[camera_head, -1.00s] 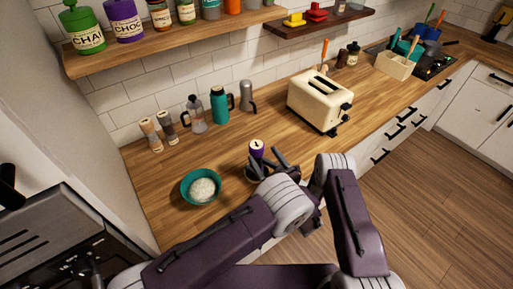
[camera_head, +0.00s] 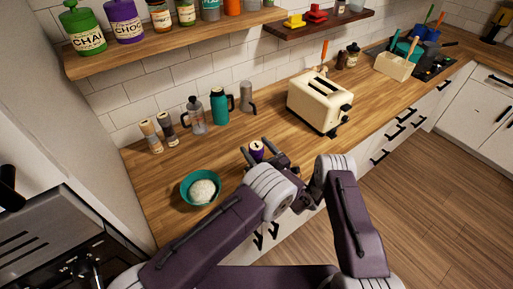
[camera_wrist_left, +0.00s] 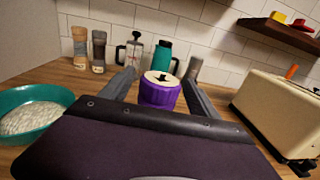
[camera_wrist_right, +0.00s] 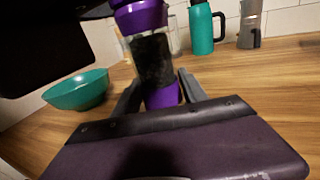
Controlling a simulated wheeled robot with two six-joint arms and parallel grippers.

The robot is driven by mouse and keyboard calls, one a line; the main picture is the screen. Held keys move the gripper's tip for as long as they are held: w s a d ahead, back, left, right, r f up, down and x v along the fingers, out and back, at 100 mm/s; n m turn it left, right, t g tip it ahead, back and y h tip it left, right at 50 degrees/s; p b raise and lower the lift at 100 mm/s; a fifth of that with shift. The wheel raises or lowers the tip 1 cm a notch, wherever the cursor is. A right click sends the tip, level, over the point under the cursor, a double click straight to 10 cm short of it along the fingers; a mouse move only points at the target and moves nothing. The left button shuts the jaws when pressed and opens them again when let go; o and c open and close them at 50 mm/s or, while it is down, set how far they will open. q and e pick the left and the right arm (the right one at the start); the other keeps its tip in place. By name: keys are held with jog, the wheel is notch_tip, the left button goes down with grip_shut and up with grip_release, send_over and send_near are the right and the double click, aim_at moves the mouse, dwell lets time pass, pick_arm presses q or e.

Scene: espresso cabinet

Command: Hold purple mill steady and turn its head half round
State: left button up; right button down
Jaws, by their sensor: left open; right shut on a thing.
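The purple mill (camera_head: 257,150) stands upright on the wooden counter near its front edge. In the left wrist view its purple head (camera_wrist_left: 160,93) has a cream top with a black arrow mark. My left gripper (camera_head: 254,147) is open, with one finger on each side of the head and gaps showing. In the right wrist view the mill has a dark clear body (camera_wrist_right: 152,62) and a purple base (camera_wrist_right: 162,96). My right gripper (camera_wrist_right: 160,92) is shut on this lower part. In the head view the mill's lower part is hidden by my left gripper.
A teal bowl (camera_head: 187,190) with pale contents stands left of the mill. A cream toaster (camera_head: 312,103) is to the right. Two shakers (camera_head: 151,136), a glass press (camera_head: 197,116), a teal flask (camera_head: 220,106) and a grey pot (camera_head: 247,97) line the back wall.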

pick_arm(q)
jog(key=c, duration=1.4)
jog(key=shift+o, duration=0.2)
jog(key=shift+m+h, duration=0.3)
jog(key=shift+h, duration=0.1)
jog(key=m+t+h, duration=0.1)
jog(key=h, duration=0.1)
jog(key=m+t+h, duration=0.1)
jog(key=m+h, duration=0.1)
jog(key=shift+w+a+r+h, duration=0.1)
jog(key=shift+a+h, duration=0.05)
jog(key=shift+h, duration=0.15)
jog(key=shift+m+t+h, duration=0.3)
jog(key=shift+m+h, duration=0.8)
jog(key=shift+h, duration=0.6)
jog(key=o, duration=1.4)
jog(key=shift+c, duration=0.2)
